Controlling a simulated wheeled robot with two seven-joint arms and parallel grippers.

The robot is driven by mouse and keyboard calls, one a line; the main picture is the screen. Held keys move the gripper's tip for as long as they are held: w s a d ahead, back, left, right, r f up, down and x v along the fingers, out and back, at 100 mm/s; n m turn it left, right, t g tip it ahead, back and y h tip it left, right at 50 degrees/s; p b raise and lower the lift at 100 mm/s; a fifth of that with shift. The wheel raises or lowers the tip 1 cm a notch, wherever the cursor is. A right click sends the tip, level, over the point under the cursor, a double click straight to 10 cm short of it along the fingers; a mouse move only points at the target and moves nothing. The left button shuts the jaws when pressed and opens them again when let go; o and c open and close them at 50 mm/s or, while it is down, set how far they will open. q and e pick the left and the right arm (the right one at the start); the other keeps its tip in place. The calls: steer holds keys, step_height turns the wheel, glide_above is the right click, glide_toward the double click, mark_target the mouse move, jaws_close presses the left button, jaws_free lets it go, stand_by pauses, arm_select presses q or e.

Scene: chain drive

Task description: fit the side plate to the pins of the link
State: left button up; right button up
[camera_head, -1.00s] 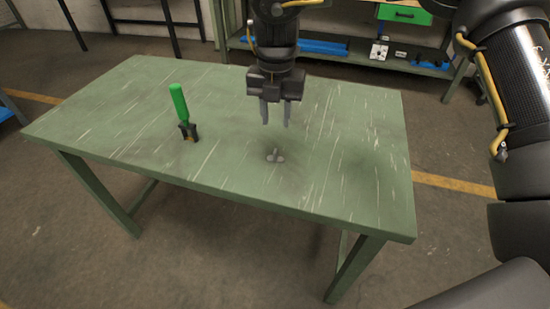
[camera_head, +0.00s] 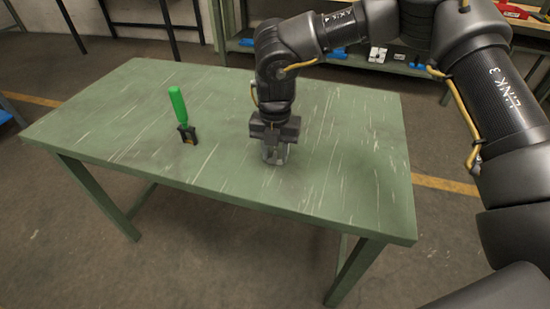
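My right gripper (camera_head: 275,157) points straight down at the middle of the green table (camera_head: 345,190), its fingertips at or just above the top. Its two fingers look spread apart. The small grey metal part that lay at this spot is now hidden by the gripper, so I cannot tell whether it is the side plate or the link, or whether the fingers touch it. My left gripper is out of view.
The rest of the tabletop is clear. A shelf (camera_head: 405,67) with small grey and blue items stands behind the table. My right arm reaches in from the right, above the table's right side.

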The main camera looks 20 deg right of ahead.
steer(key=shift+f, duration=0.15)
jaws_close()
stand_by(0.4)
